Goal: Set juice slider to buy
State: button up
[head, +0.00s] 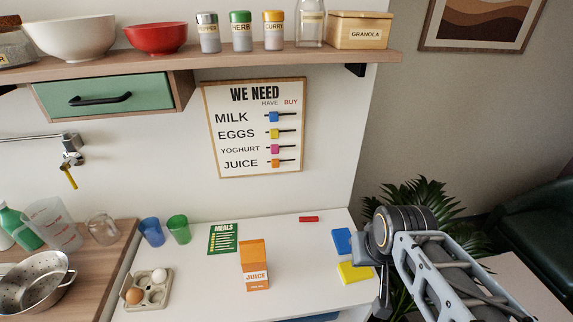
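The WE NEED board (256,128) hangs on the white wall above the counter. Its bottom row reads JUICE, with an orange slider knob (276,163) at the left, HAVE side of a short dark track. The milk (274,117), eggs (275,133) and yoghurt (275,149) knobs also sit toward HAVE. My arm is at the lower right, over the counter's right edge. My gripper (383,291) seems to point down there, well right of and below the board. It is small and dark, so its opening is unclear.
A wooden shelf (230,58) with jars and bowls runs above the board. Below stand a juice carton (254,266), an egg tray (150,289) and cups (179,229). Blue and yellow pieces (355,272) lie near my arm. The space before the board is clear.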

aim_at(275, 162)
jog(key=z, duration=0.25)
jog(key=k, duration=1.05)
jog(key=u, duration=0.95)
jog(key=i, duration=1.05)
